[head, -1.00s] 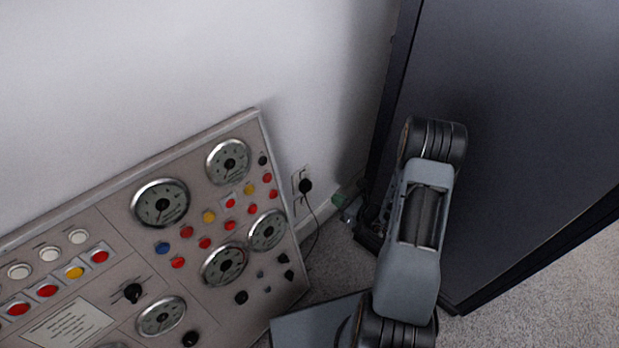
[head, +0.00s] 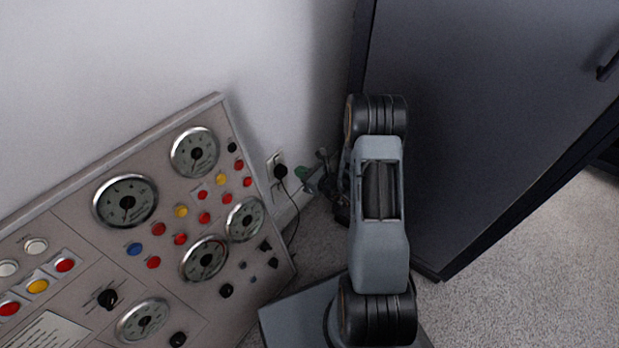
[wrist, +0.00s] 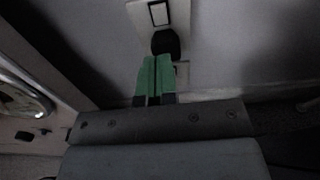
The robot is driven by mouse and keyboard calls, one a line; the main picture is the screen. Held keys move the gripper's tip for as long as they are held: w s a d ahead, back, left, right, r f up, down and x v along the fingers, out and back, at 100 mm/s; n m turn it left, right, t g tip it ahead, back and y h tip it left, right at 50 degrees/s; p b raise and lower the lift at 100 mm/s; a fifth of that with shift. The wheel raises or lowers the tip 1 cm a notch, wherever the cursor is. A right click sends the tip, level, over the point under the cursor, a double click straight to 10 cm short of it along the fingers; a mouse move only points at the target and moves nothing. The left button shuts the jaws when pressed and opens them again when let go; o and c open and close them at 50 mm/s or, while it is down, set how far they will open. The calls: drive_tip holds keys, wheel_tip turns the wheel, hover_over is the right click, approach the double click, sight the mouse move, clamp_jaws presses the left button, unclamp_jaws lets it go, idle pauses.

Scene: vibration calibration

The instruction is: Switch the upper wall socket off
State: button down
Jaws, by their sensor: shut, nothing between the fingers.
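The upper wall socket (head: 273,161) is a small pale plate low on the wall, right of the instrument panel. A black plug (head: 281,171) sits in it, with a cable hanging down. In the wrist view the socket plate (wrist: 139,17) is at the top, with a white, dark-framed switch (wrist: 158,13) above the plug (wrist: 166,43). Part of a lower plate (wrist: 183,69) shows beside my fingers. My gripper (wrist: 155,60) has green fingers, shut and empty. In the picture, their tips lie just below the plug; I cannot tell if they touch.
The instrument panel (head: 85,225) with gauges and buttons leans close on the left. A tall dark cabinet (head: 480,110) stands close on the right. The gap between them is narrow. Carpet (head: 520,270) lies open at the lower right.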

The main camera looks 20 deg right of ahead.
sight(278, 159)
drive_tip(key=x, duration=0.2)
drive_tip(key=b+x, duration=0.1)
drive_tip(key=x, duration=0.1)
drive_tip(key=b+x, duration=0.1)
drive_tip(key=x, duration=0.1)
drive_tip(key=shift+w+a+r, duration=0.25)
drive_tip(key=shift+r, duration=0.05)
drive_tip(key=shift+w+a+r, duration=0.2)
drive_tip(key=shift+w+a, duration=0.1)
drive_tip(key=shift+w, duration=0.3)
drive_tip(key=shift+d, duration=0.1)
